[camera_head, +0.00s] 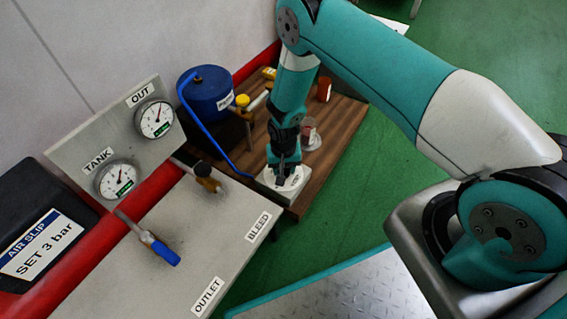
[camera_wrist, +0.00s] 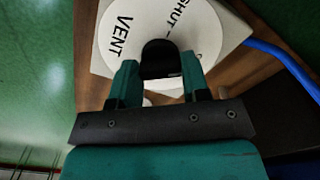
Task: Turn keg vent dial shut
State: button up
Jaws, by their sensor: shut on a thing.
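The vent dial is a white round plate (camera_wrist: 203,30) on a pale square block (camera_wrist: 232,38), lettered VENT and SHUT in the wrist view. A black knob (camera_wrist: 158,58) stands at its middle. My gripper (camera_wrist: 160,75) is shut on the knob, one finger on each side. In the head view my gripper (camera_head: 285,170) points down at the pale block (camera_head: 268,189) at the table's near edge and hides much of the dial. Which mark the knob points to cannot be told. A blue keg (camera_head: 208,97) stands behind, to the left.
A blue hose (camera_head: 222,158) runs from the keg toward the block. A grey bench with a blue-handled valve (camera_head: 160,249) and a brass valve (camera_head: 206,177) lies to the left, below two gauges. A small cup (camera_head: 309,136) stands right of my gripper on the wooden table (camera_head: 335,118).

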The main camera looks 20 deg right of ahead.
jog(key=n+p, duration=0.2)
jog(key=n, duration=0.4)
jog(key=shift+r+n+p, duration=0.15)
jog(key=shift+n+p, duration=0.15)
jog(key=shift+p, duration=0.05)
jog(key=n+p, duration=0.1)
jog(key=n, duration=0.4)
jog(key=shift+a+n, duration=0.1)
jog(key=shift+n, duration=0.2)
jog(key=o, duration=0.9)
notch_tip(320, 180, up, 17)
jog(key=p, duration=0.8)
jog(key=shift+r, duration=0.1)
